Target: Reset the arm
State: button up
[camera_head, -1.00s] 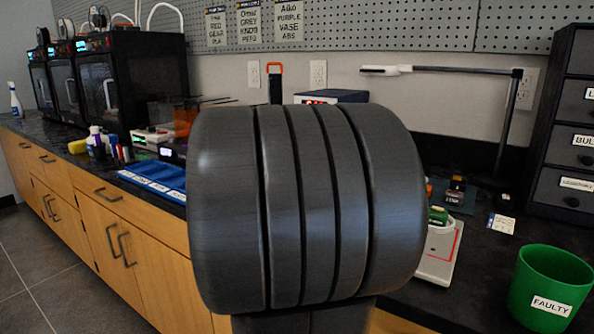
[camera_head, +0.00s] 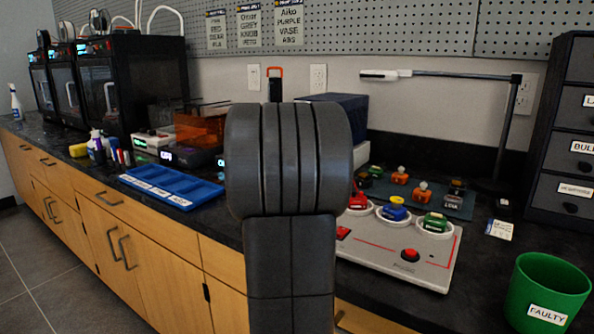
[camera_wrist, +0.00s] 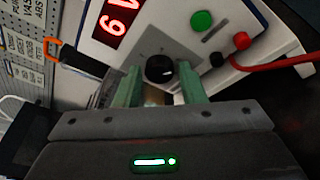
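My arm stands in the middle of the head view, and its dark rounded joint and link hide part of the bench behind it. My gripper is hidden in that view. In the wrist view my gripper (camera_wrist: 162,84) shows two green fingers standing apart, with no object clearly held between them. Beyond the fingertips is a bench device (camera_wrist: 150,42) with a red display, a black knob, a green button and a red lead. The knob appears between the fingers; the distance to it is unclear.
A white console (camera_head: 385,258) with colored pieces is right of my arm. A green FAULTY bin (camera_head: 550,290) stands at the front right, near dark drawers (camera_head: 566,150). A blue tray (camera_head: 170,186) lies left. A lamp (camera_head: 440,73) reaches over the back.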

jog(key=shift+r+n+g+p, duration=0.4)
jog(key=shift+n+p, duration=0.6)
jog(key=shift+p, duration=1.1)
jog(key=n+p, duration=0.2)
jog(key=p, duration=0.5)
jog(key=shift+a+g+h+p, duration=0.15)
jog(key=shift+g+h+p, duration=0.15)
jog(key=shift+g+p, duration=0.1)
jog(key=n+p, duration=0.2)
jog(key=p, duration=0.4)
jog(key=n+g+h+p, duration=0.1)
jog(key=n+p, duration=0.1)
jog(key=p, duration=0.4)
jog(key=shift+w+a+r+p, duration=0.1)
jog(key=shift+w+a+p, duration=0.05)
jog(key=shift+p, duration=0.15)
jog(key=shift+f+n+g+h+p, duration=0.2)
jog(key=shift+n+g+h+p, duration=0.15)
jog(key=shift+p, duration=0.7)
